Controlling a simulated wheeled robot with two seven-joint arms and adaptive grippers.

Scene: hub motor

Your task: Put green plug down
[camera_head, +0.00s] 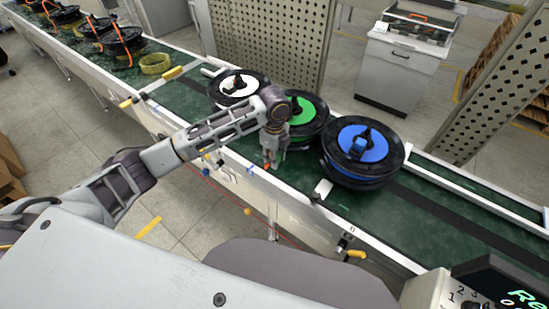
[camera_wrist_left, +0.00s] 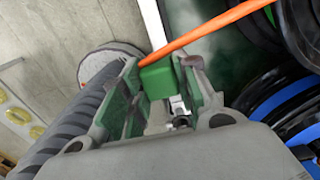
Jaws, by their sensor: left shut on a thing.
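My left gripper (camera_head: 270,158) is over the near edge of the green conveyor, in front of the green-faced hub motor (camera_head: 303,112). In the left wrist view, the left gripper (camera_wrist_left: 165,85) is shut on the green plug (camera_wrist_left: 156,80), a small green block between its fingers. An orange cable (camera_wrist_left: 215,25) runs from the plug to the upper right. In the head view the plug is too small to make out clearly. My right gripper is not in view.
The blue-faced hub motor (camera_head: 374,146) stands to the right and the white-faced hub motor (camera_head: 236,86) to the left on the conveyor (camera_head: 410,208). More motors with orange cables (camera_head: 124,40) sit farther up the belt. A white rail (camera_head: 285,200) edges the near side.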

